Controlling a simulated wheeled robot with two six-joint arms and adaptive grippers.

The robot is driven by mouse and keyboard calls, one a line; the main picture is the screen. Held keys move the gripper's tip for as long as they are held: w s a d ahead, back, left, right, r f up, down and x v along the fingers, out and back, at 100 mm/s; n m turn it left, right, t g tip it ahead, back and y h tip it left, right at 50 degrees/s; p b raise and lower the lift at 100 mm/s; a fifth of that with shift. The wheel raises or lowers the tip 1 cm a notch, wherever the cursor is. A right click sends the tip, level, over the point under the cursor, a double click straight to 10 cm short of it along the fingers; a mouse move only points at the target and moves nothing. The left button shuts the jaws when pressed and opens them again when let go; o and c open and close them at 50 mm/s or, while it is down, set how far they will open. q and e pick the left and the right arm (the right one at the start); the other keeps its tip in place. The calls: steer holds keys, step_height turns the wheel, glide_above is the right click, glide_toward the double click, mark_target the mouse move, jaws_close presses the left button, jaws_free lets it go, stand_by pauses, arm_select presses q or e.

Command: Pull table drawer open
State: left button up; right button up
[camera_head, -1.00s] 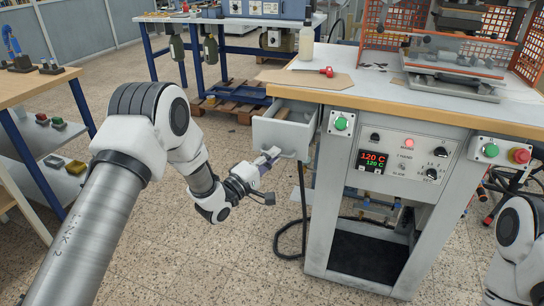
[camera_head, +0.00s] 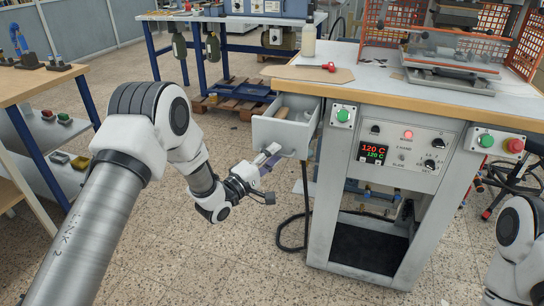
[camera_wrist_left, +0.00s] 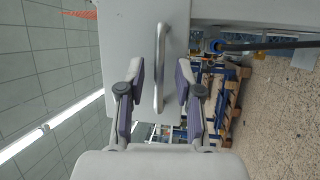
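The light grey table drawer (camera_head: 275,134) stands partly open at the left end of the wood-edged worktable (camera_head: 430,99). A tan object (camera_head: 283,113) lies inside it. My left gripper (camera_head: 268,158) is at the front of the drawer. In the left wrist view, the drawer's bar handle (camera_wrist_left: 160,65) lies between the two spread fingers of my left gripper (camera_wrist_left: 161,80). Gaps show on both sides of the handle, and I cannot tell whether a finger touches it. Of my right arm only a link shows at the right edge; its gripper is out of view.
A control panel (camera_head: 408,150) and a green button box (camera_head: 342,116) sit right of the drawer. A dark cable (camera_head: 279,237) hangs below it. A shelf table (camera_head: 30,88) stands at the left.

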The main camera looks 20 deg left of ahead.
arm_select(q)
steer(key=v, duration=1.2)
